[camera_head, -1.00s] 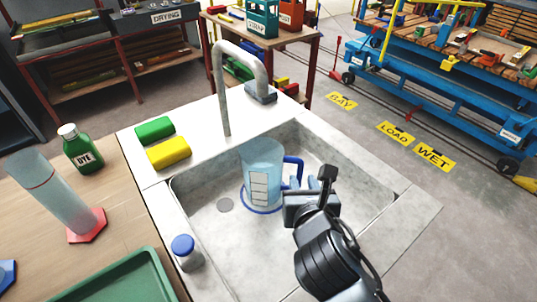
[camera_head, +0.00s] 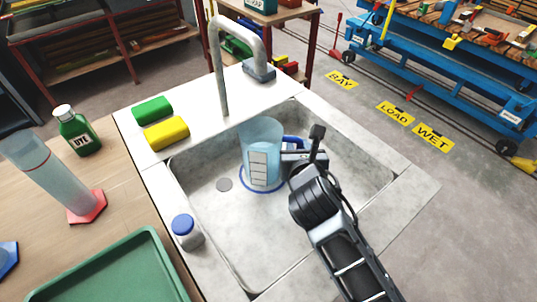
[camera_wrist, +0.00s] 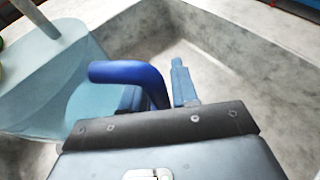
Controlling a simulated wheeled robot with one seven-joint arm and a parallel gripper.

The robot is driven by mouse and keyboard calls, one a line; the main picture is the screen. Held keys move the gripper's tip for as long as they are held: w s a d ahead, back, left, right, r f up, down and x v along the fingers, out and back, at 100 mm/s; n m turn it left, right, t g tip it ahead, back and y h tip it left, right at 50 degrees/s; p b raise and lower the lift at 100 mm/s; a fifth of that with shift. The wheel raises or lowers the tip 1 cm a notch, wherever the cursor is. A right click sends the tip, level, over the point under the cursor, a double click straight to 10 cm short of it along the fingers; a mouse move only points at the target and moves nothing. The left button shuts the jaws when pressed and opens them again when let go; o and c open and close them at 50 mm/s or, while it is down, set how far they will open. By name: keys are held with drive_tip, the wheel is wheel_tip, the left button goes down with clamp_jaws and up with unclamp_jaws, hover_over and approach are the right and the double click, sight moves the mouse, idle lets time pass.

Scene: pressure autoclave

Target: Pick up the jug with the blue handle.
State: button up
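The clear, light-blue jug (camera_head: 262,150) with a blue handle (camera_head: 294,142) and a blue base ring stands upright in the grey sink (camera_head: 215,225). In the wrist view the jug (camera_wrist: 50,85) is at the left and its blue handle (camera_wrist: 130,73) curves toward the middle. My gripper (camera_head: 290,157) is at the handle, on the jug's right side. In the wrist view its fingers (camera_wrist: 158,90) are on either side of the handle, with a narrow gap by the right finger. The left finger is partly hidden behind the handle.
A curved faucet (camera_head: 219,65) rises behind the sink. Green (camera_head: 152,109) and yellow (camera_head: 166,133) sponges lie on the rim. A blue-capped bottle (camera_head: 187,231) stands at the sink's left edge. A green tray (camera_head: 50,290) and a tall cylinder (camera_head: 55,175) are further left.

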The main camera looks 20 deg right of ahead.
clamp_jaws()
drive_tip(key=shift+r, duration=0.15)
idle(0.4)
